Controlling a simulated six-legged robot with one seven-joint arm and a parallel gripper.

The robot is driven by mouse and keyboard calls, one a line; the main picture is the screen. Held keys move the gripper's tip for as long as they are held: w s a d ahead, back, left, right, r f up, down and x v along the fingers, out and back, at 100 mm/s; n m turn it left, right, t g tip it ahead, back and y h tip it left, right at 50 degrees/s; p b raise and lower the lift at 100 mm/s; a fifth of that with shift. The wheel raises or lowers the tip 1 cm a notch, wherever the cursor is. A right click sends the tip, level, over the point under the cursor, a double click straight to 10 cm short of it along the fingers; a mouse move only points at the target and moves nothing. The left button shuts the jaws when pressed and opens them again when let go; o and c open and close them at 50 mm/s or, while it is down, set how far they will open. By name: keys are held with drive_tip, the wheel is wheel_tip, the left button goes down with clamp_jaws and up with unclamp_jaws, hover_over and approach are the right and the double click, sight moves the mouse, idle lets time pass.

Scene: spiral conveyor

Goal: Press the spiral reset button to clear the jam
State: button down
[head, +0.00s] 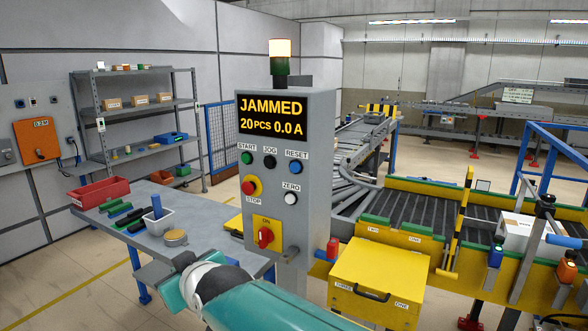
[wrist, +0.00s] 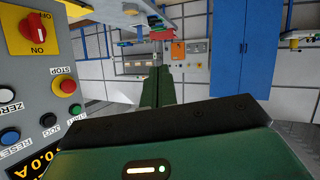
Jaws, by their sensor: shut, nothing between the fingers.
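The blue reset button (head: 297,167) sits under the RESET label at the upper right of the grey control panel (head: 318,130). The screen (head: 272,114) above reads JAMMED, 20 PCS, 0.0 A. In the wrist view the panel is upside down at the left, with the reset button (wrist: 10,136) near the left edge. My gripper (wrist: 160,85) shows in the wrist view as green fingers closed together, with nothing between them. The fingers point past the panel, to the right of the buttons, and are apart from them. In the head view I cannot make out the fingertips.
Nearby are the green start (head: 247,158), black jog (head: 270,162), red stop (head: 251,187) and white zero (head: 291,198) buttons, and a red rotary switch (head: 265,237). A workbench (head: 195,215) stands left; a yellow box (head: 378,278) and conveyor (head: 440,215) stand right.

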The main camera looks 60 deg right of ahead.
sight(295, 167)
drive_tip(key=s+d+r+t+h, duration=0.1)
drive_tip(key=d+r+h, duration=0.2)
drive_tip(key=d, duration=0.3)
drive_tip(key=s+d+r+m+t+h, duration=0.1)
drive_tip(key=s+d+r+h, duration=0.1)
drive_tip(key=d+r+h, duration=0.2)
drive_tip(key=s+d+r+t+h, duration=0.1)
drive_tip(key=s+d+r+h, duration=0.1)
drive_tip(key=d, duration=0.8)
drive_tip(key=shift+s+r+m+h, duration=0.2)
drive_tip(key=shift+r+m+h, duration=0.2)
drive_tip(key=shift+r+h, duration=0.55)
drive_tip(key=shift+w+d, duration=0.15)
drive_tip(key=shift+d, duration=1.3)
drive_tip(key=shift+w+d, duration=0.15)
drive_tip(key=shift+d, duration=1.25)
drive_tip(key=shift+w+d, duration=0.15)
drive_tip(key=shift+d, duration=1.3)
drive_tip(key=shift+d, duration=0.1)
drive_tip(key=shift+d, duration=0.3)
